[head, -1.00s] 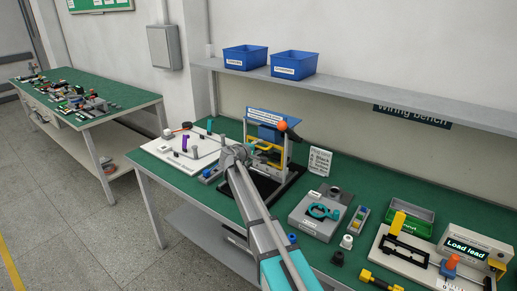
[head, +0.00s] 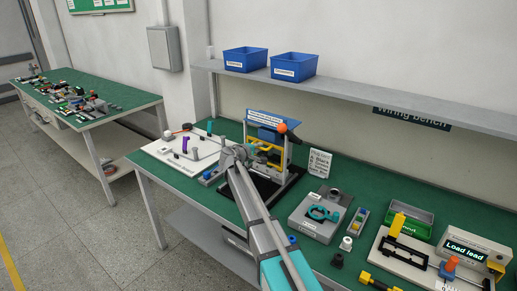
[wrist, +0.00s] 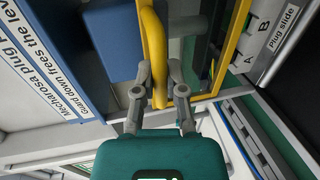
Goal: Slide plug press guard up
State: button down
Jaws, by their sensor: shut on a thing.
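The plug press (head: 266,117) stands on the green bench, with a blue and white label across its top. Its yellow guard (head: 262,141) is on the front. In the wrist view the guard is a yellow frame (wrist: 232,48) with a thick yellow handle bar (wrist: 152,45). My gripper (wrist: 159,72) is shut on this handle, one finger on each side of it. In the head view my arm and wrist cover part of the press front. A blue block (wrist: 108,44) shows beside the handle in the wrist view.
A white board (head: 172,158) with small parts lies left of the press. The press lever has an orange knob (head: 282,128). A small text card (head: 320,163) and a grey fixture (head: 303,219) stand to the right. A shelf (head: 350,88) hangs above.

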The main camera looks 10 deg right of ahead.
jog(key=shift+r+p, duration=2.95)
jog(key=shift+r, duration=0.3)
jog(key=c, duration=0.7)
grip_release()
jog(key=shift+f, duration=0.2)
